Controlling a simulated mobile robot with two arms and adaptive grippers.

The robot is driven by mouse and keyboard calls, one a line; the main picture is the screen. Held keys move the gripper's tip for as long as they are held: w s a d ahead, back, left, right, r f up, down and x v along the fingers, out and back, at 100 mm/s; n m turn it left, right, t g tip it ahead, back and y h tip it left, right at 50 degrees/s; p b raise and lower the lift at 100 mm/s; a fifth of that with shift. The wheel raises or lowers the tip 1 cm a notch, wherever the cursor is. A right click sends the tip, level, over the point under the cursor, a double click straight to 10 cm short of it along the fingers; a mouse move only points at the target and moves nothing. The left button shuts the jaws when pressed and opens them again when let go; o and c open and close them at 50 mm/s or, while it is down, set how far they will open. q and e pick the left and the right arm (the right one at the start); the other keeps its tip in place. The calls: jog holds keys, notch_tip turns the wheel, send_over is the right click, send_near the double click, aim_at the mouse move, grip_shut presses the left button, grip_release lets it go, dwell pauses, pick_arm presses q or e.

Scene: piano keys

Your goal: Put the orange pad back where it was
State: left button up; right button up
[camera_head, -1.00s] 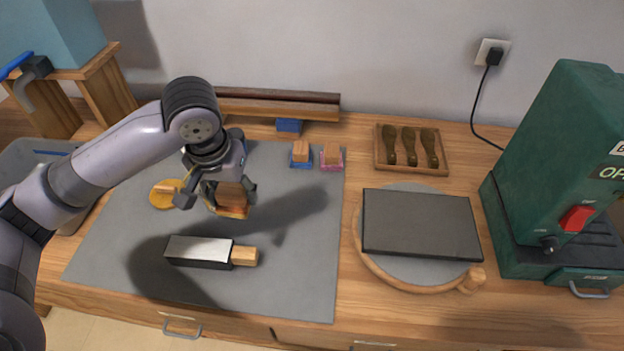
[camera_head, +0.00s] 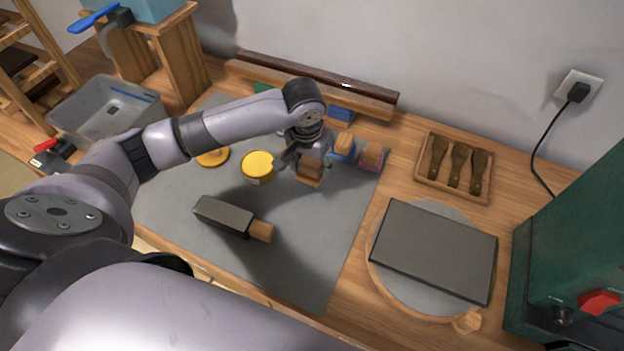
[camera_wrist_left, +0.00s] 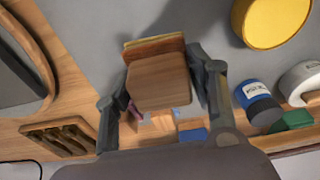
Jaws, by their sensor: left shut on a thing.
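The orange pad (camera_head: 308,182) is a wooden block with an orange layer underneath; in the left wrist view it shows as a wooden block (camera_wrist_left: 158,82) with an orange-brown layer (camera_wrist_left: 153,48). My left gripper (camera_head: 312,164) is shut on its wooden block, with one finger on each side in the wrist view. It is over the grey mat (camera_head: 315,265); I cannot tell whether the pad touches the mat. Close by to the right, a blue pad (camera_head: 342,147) and a pink pad (camera_head: 371,158) with wooden blocks stand near the mat's right edge. My right gripper is not in view.
A yellow-lidded jar (camera_head: 258,166) stands left of the gripper, with a yellow disc (camera_head: 212,157) beyond it. A dark block with wooden end (camera_head: 225,215) lies in front. A wooden rail (camera_head: 310,90) runs behind. A dark slab (camera_head: 435,245) and tool tray (camera_head: 455,168) are right.

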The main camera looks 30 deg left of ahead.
aim_at(309, 165)
pick_arm(q)
jog(key=shift+f, duration=3.6)
jog(key=o, duration=1)
jog(key=shift+f, duration=0.1)
jog(key=r, duration=0.4)
jog(key=s+r, duration=0.1)
jog(key=r, duration=0.7)
jog(key=shift+s+d, duration=0.1)
jog(key=shift+s, duration=0.3)
